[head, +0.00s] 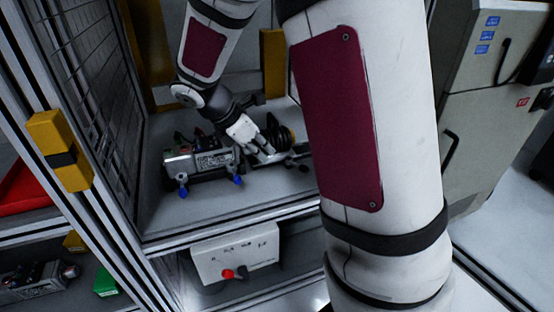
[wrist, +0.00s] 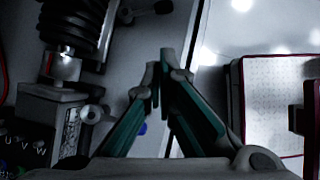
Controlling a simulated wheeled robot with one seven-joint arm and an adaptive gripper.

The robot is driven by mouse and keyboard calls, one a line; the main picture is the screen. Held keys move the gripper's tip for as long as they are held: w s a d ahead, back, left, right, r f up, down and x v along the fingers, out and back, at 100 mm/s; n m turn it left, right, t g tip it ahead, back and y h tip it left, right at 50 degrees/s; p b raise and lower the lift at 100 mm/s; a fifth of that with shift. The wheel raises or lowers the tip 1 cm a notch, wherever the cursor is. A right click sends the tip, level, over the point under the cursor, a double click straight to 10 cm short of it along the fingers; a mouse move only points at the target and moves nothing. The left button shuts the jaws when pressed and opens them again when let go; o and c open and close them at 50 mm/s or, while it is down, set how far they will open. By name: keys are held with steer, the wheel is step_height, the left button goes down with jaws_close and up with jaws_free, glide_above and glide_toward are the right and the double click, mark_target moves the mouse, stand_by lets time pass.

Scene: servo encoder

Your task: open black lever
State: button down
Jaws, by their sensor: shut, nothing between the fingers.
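A white control box (head: 235,255) hangs under the front edge of the work shelf. On its lower face are a red knob (head: 228,273) and a small black part (head: 242,271) that may be the black lever; its position is too small to read. My gripper (head: 268,155) is above the shelf, beside the grey motor unit, higher up and further back than the box. In the wrist view my gripper (wrist: 161,75) has its fingertips together, with nothing between them. I cannot make out the control box or a black lever in the wrist view.
The grey motor unit (head: 200,162) with blue feet stands on the shelf (head: 195,212), left of my gripper. A black ribbed coupling (wrist: 72,22) is close by. Mesh and frame posts (head: 110,215) bound the left side. A grey cabinet (head: 470,90) stands right.

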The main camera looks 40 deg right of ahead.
steer(key=b+x, duration=0.4)
steer(key=x, duration=0.5)
steer(key=shift+d+f, duration=0.15)
steer(key=shift+f, duration=0.25)
steer(key=shift+s+d+f+b, duration=0.15)
steer(key=shift+d+b, duration=0.1)
steer(key=shift+d, duration=0.3)
steer(key=shift+w+d+f+b, duration=0.1)
steer(key=shift+d+f+b, duration=0.1)
steer(key=shift+d, duration=0.35)
steer(key=shift+d+f, duration=0.1)
steer(key=shift+d, duration=0.5)
steer(key=shift+s+d, duration=0.1)
steer(key=shift+s, duration=0.05)
steer(key=shift+d+n, duration=0.1)
steer(key=shift+n, duration=0.2)
